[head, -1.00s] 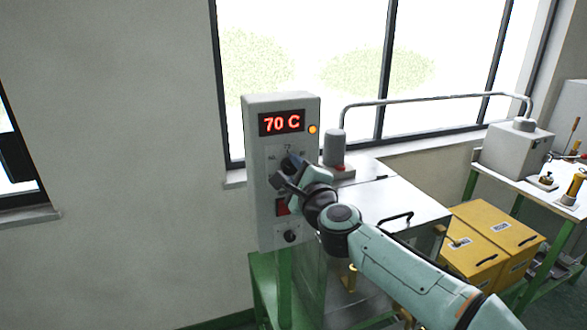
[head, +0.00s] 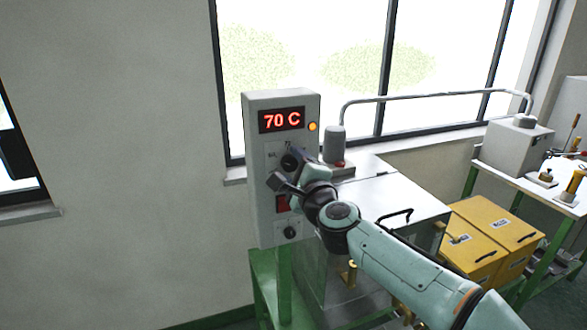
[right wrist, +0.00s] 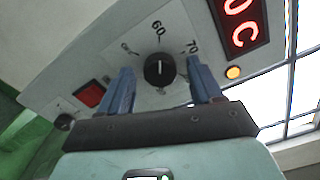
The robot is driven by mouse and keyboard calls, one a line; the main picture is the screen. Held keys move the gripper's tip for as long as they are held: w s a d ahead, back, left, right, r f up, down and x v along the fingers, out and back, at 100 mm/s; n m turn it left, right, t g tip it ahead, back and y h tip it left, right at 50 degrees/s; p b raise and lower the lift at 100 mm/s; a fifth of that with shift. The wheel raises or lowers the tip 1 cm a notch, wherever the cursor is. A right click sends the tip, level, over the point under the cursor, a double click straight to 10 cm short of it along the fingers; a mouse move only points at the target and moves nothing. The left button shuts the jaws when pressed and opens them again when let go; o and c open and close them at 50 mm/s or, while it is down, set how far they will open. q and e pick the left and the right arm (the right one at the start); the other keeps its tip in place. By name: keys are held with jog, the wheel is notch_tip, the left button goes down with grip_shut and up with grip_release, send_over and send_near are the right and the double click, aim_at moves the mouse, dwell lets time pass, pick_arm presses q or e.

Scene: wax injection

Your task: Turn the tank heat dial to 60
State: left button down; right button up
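The black tank heat dial (head: 290,161) is on the front panel of the grey control box. In the right wrist view the dial (right wrist: 160,69) has a white mark that stands about upright, towards the printed 60. A printed 70 is to its right. The red display (head: 281,120) reads 70 C. My right gripper (head: 286,172) is in front of the panel at the dial. In the right wrist view its two blue fingers are spread, with the dial showing between and beyond their tips and gaps on both sides. My left gripper is out of view.
An orange lamp (head: 313,127) is beside the display. A red switch (head: 283,203) and a lower black knob (head: 290,231) are below the dial. The metal tank (head: 395,196) stands right of the box, under my right arm. Yellow boxes (head: 490,225) are farther right.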

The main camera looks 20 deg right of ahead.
jog(key=shift+s, duration=0.1)
jog(key=s, duration=1.3)
jog(key=shift+a+b, duration=0.3)
jog(key=shift+a, duration=0.1)
jog(key=shift+s, duration=0.1)
jog(key=w+a+f+n+g, duration=0.1)
jog(key=w+f+n+g, duration=0.25)
jog(key=f, duration=1.25)
jog(key=w+a+f+n+g, duration=0.1)
jog(key=w+f+n+g, duration=0.25)
jog(key=f, duration=1.15)
jog(key=s+a+f+n+g+y, duration=0.15)
jog(key=s+f, duration=0.25)
jog(key=f, duration=0.6)
jog(key=s+a+f+n+g, duration=0.1)
jog(key=s+f+n+g, duration=0.2)
jog(key=f, duration=0.8)
jog(key=s+a+f+n+g+y, duration=0.1)
jog(key=s+a+f+n+g, duration=0.2)
jog(key=s+f, duration=0.6)
jog(key=s+a+f+n+g+y, duration=0.2)
jog(key=s+a+f+n+g, duration=0.2)
jog(key=s+f, duration=0.5)
jog(key=s, duration=0.8)
jog(key=shift+s+a+f, duration=0.2)
jog(key=shift+s+f, duration=0.1)
jog(key=shift+s, duration=0.05)
